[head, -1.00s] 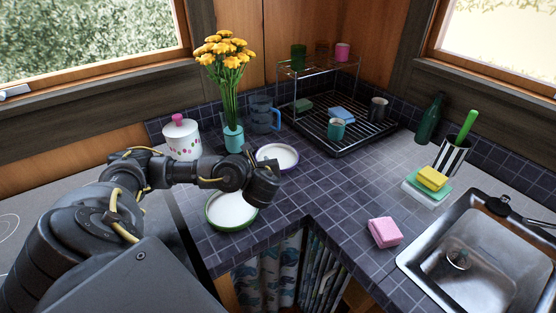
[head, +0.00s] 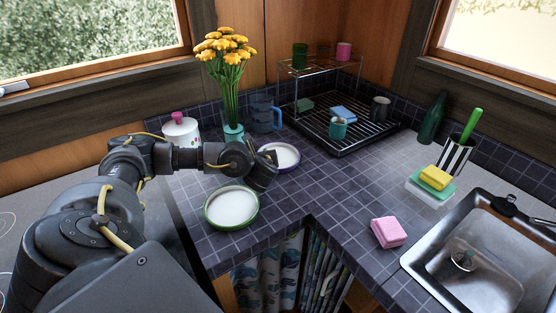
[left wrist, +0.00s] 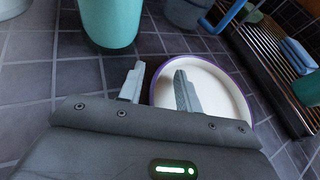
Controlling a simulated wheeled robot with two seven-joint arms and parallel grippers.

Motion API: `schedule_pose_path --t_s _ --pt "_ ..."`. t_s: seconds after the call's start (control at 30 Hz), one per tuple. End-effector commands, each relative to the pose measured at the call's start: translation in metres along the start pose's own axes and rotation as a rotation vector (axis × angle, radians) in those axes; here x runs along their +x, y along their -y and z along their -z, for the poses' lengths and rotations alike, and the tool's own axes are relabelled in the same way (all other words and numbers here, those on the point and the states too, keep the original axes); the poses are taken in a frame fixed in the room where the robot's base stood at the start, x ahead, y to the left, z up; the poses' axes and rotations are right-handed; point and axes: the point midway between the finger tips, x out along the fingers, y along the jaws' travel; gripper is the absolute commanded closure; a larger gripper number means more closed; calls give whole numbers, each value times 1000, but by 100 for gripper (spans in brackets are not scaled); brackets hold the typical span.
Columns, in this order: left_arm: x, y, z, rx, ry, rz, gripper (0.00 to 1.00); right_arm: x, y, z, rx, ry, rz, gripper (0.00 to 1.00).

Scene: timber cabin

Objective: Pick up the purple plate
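The purple plate (head: 284,154) is white inside with a purple rim and lies flat on the dark tiled counter, right of the flower vase. In the head view my left gripper (head: 268,170) is at its near left edge and covers part of it. In the left wrist view the plate (left wrist: 220,92) lies ahead. My left gripper (left wrist: 159,78) is open and empty there: one finger is just outside the plate's left rim, the other overlaps the plate's inside. I cannot tell how high the fingertips are. My right gripper is not in view.
A green-rimmed plate (head: 232,208) lies nearer on the counter. A wire dish rack (head: 345,130) is to the right. Open counter lies around the pink sponge (head: 388,231).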

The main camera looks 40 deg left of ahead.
Motion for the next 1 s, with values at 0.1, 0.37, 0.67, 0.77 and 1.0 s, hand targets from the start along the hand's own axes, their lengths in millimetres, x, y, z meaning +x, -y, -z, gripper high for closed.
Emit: schedule_pose_path --t_s 0.1,0.37,0.67,0.77,1.0 --pt "0 0 0 0 0 0 79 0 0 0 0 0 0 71" --pt "0 0 0 1 0 0 100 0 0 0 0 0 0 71" --pt "0 0 0 0 0 0 100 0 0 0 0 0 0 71" --pt "-2 0 -2 0 -1 1 100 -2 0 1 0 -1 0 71" --pt "-12 3 -25 -2 -1 1 100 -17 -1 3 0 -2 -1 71"
